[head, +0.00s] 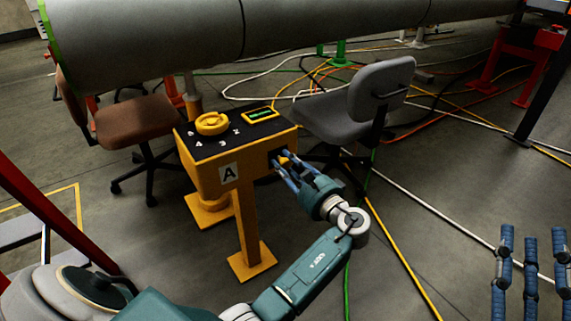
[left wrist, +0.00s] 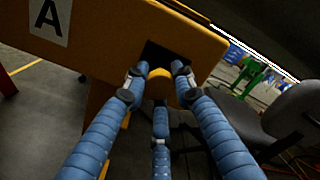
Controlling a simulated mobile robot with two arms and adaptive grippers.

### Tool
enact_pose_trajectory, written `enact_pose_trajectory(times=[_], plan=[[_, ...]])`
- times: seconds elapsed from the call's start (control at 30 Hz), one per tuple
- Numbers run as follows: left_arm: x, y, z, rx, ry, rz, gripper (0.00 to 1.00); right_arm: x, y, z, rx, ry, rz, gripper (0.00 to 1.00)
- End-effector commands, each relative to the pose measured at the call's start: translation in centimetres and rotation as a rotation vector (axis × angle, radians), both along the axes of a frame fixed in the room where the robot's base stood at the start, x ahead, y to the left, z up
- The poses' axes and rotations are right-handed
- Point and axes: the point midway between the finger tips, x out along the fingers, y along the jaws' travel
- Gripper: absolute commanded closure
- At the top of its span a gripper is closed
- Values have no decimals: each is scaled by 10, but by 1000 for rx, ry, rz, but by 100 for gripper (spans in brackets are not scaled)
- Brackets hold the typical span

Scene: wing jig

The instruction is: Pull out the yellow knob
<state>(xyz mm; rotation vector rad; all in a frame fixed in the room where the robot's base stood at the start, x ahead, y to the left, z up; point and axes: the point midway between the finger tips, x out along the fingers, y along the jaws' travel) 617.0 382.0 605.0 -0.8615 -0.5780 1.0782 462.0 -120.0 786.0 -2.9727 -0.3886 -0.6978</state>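The yellow box marked A (head: 215,175) stands on a yellow post, with a dark square recess in its right side. The yellow knob (left wrist: 158,74) shows in that recess in the left wrist view, between my left fingertips. In the head view it is mostly hidden by my fingers. My left gripper (head: 282,165) is at the recess, its blue fingers apart. Two fingertips (left wrist: 161,70) reach the opening on either side of the knob, and the third is below. I cannot tell whether they touch it. My right gripper (head: 531,235) is open and empty at the lower right.
The box top has a yellow round dial (head: 212,123) with numbers and a green-lit panel (head: 261,115). A grey chair (head: 350,105) stands close to the right of the box, a brown chair (head: 125,120) to the left. A large grey cylinder (head: 170,35) hangs above. Cables cross the floor.

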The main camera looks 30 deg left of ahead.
Motion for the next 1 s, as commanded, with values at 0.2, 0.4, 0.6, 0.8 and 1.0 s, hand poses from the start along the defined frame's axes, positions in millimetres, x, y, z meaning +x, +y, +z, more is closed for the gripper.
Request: enact_pose_trajectory(times=[0.2,0.4,0.6,0.8,1.0], plan=[[0,-3,0,-2,2,-3,100,1,0,-1,-2,11,-1,60],[-7,-21,0,-4,4,-4,100,15,-2,-41,-55,198,-13,60],[-12,-32,-1,-3,3,-4,100,20,-4,-69,-86,312,-19,60],[-13,-34,-3,-4,4,-4,100,20,-4,-71,-87,319,-20,60],[-13,-34,-3,-5,4,-4,55,20,-4,-71,-87,317,-19,60]])
